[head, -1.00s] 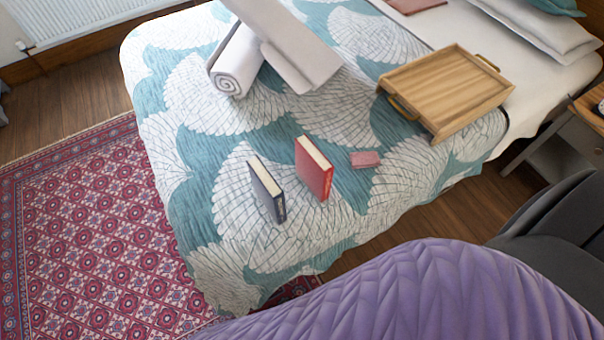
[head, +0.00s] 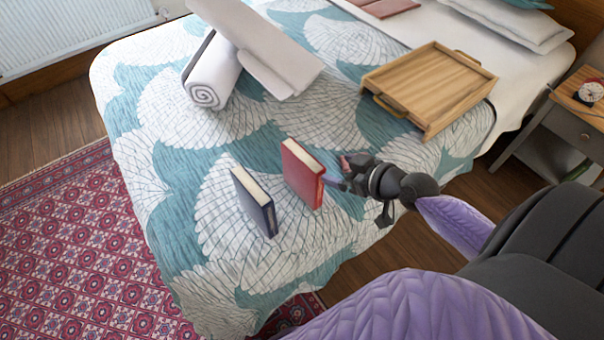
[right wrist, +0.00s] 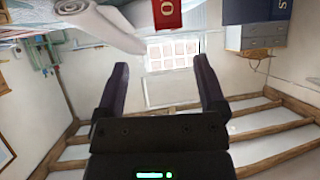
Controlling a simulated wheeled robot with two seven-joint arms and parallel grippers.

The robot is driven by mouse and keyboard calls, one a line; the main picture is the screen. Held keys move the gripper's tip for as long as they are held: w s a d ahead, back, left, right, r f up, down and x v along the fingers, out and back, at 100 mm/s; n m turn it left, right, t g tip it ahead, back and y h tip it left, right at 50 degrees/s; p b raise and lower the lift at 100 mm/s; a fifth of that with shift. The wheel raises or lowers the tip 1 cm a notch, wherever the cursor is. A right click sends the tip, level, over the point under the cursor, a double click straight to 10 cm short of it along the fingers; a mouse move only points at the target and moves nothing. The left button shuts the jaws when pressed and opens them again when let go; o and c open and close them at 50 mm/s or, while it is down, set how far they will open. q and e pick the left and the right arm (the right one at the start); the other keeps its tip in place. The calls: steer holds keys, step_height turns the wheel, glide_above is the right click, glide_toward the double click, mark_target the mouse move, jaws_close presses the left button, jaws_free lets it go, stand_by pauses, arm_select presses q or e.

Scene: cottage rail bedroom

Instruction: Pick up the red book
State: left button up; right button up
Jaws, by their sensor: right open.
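The red book (head: 303,174) stands upright on the bed, its pale page edges facing up. It also shows at the top edge of the right wrist view (right wrist: 167,14), upside down and partly cut off. My right gripper (head: 339,183) is just right of the red book in the head view. Its two fingers (right wrist: 160,80) are spread apart with nothing between them in the right wrist view. In the head view I cannot tell whether a fingertip touches the book. My left gripper is not in view.
A dark blue book (head: 254,203) stands upright left of the red one. A wooden tray (head: 430,85), a rolled white towel (head: 213,78) and a folded pale cloth (head: 260,50) lie farther back on the bed (head: 190,215). A nightstand (head: 560,125) stands at right.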

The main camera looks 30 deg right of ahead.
mark_target(307, 157)
steer(key=x, duration=0.3)
steer(key=b+x, duration=0.1)
steer(key=x, duration=0.2)
steer(key=b+x, duration=0.1)
steer(key=x, duration=0.2)
steer(key=shift+w+a+r, duration=0.2)
steer(key=shift+a+r, duration=0.1)
steer(key=shift+r, duration=0.05)
steer(key=shift+w+a+f, duration=0.1)
steer(key=shift+w, duration=0.25)
jaws_close()
stand_by(0.4)
